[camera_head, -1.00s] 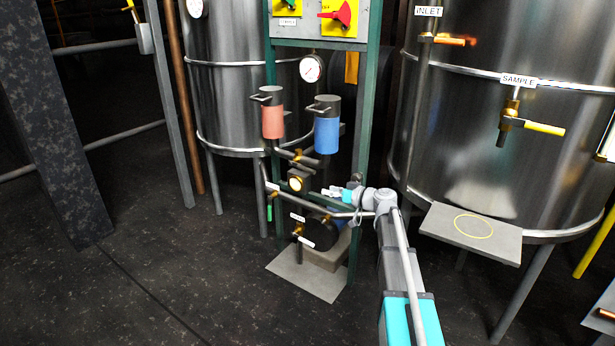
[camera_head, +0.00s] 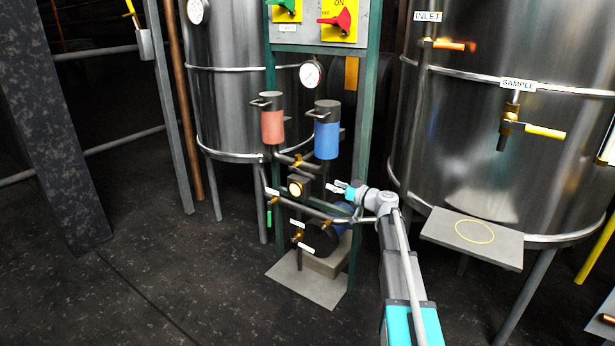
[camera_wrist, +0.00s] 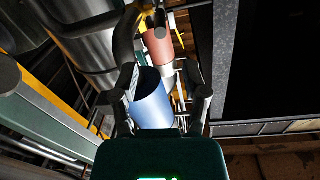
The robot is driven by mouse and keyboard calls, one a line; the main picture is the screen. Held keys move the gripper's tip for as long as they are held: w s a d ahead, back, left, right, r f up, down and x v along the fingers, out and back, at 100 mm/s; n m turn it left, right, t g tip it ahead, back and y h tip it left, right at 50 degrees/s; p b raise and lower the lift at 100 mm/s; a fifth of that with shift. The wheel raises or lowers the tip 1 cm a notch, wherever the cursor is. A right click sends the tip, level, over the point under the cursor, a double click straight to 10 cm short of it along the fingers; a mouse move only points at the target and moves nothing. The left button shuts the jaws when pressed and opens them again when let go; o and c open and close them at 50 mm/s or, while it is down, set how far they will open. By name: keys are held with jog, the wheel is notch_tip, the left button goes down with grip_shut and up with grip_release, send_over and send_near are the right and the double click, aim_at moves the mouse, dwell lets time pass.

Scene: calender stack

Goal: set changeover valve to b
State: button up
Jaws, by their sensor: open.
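A red cylinder (camera_head: 272,126) and a blue cylinder (camera_head: 326,138), both with dark handled tops, stand side by side on the green frame's pipework. A small brass valve fitting (camera_head: 298,160) sits on the pipe between and below them. I cannot read a changeover label or a B mark, so its setting is unclear. My gripper (camera_head: 338,187) is open and empty, just below the blue cylinder and right of a brass-rimmed round face. In the wrist view the blue cylinder (camera_wrist: 151,103) shows between the fingers (camera_wrist: 160,98), apparently beyond them; the red cylinder (camera_wrist: 158,45) is farther off.
Lower pipes carry a labelled brass valve (camera_head: 297,236) above a grey floor plate (camera_head: 308,284). A panel (camera_head: 318,31) with red and green knobs is above. A steel tank (camera_head: 510,130) and small shelf (camera_head: 472,236) stand right. Open floor (camera_head: 170,290) lies left.

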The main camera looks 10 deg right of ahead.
send_near(296, 171)
jog(key=x, duration=0.5)
jog(key=shift+w+d+f, duration=0.1)
jog(key=shift+w+f, duration=0.1)
jog(key=shift+w, duration=0.2)
grip_shut()
